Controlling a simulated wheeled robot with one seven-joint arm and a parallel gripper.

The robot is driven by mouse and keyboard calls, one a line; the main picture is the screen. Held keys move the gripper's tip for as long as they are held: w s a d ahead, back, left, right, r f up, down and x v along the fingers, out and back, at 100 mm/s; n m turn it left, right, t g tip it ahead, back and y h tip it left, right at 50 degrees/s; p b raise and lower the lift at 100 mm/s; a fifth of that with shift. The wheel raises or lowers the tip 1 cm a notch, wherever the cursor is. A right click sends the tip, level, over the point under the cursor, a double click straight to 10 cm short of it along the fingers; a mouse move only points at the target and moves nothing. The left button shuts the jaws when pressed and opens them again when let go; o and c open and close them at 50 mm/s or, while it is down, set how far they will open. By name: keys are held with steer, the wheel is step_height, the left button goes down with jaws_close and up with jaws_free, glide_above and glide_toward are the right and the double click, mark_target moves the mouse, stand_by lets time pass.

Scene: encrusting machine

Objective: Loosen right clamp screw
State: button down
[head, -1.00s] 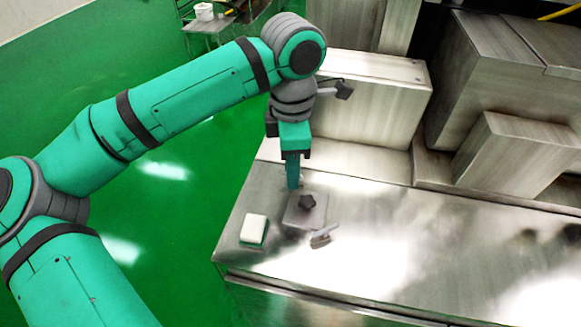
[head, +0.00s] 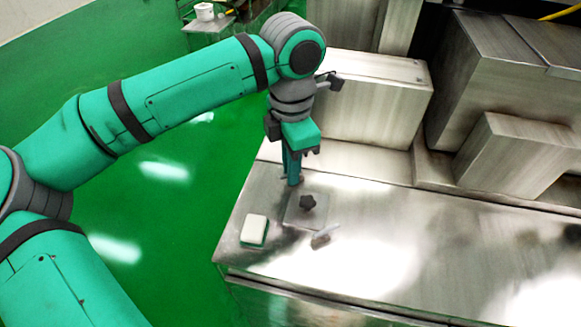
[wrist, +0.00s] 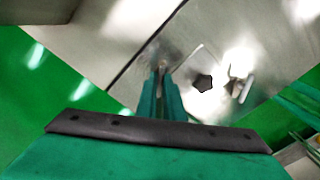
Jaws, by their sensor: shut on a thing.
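My gripper (head: 294,181) points down at the metal table top, just behind a square plate with a black star knob. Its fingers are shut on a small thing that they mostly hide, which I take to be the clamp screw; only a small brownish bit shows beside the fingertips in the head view. In the wrist view my gripper (wrist: 160,70) is seen from above, its fingers close together. The black star knob (head: 307,201) is apart from the fingers, and it also shows in the wrist view (wrist: 205,83).
The plate (head: 291,215) lies flat under the knob. A white-topped block with a green base (head: 254,229) lies to its left, and a small metal tool (head: 322,239) in front. A large metal box (head: 375,105) stands behind my gripper. The table's right part is clear.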

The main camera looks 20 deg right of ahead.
steer(key=n, duration=0.5)
steer(key=shift+n, duration=0.3)
steer(key=shift+w, duration=0.15)
steer(key=c, duration=1.9)
jaws_free()
steer(key=shift+a, duration=0.2)
steer(key=shift+d+r, duration=0.25)
steer(key=shift+r, duration=0.2)
step_height(320, 180, up, 10)
steer(key=shift+a, duration=0.3)
